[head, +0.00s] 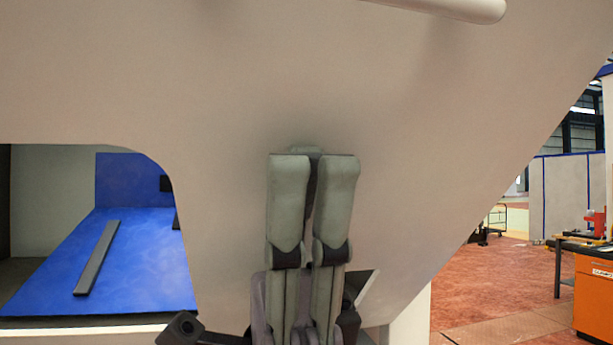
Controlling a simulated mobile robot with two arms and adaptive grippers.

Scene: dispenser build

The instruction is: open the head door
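A large beige panel (230,85) fills most of the head view; I cannot tell whether it is the head door itself or part of the dispenser's body. A pale rounded bar (455,8), which looks like a handle, crosses the top edge of the view and is partly cut off. My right gripper (313,160) is in the lower middle in front of the panel, its grey fingers pointing up, well below the bar. Two fingers stand side by side with a narrow dark gap, and a further finger shows slightly behind them. Their grip is hidden from this side. My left gripper is out of view.
At the left, an opening in the panel shows a blue surface (150,265) with a dark flat strip (97,258) on it. The panel's slanted edge ends at the right. Beyond it are open reddish floor (490,285) and an orange cabinet (593,290).

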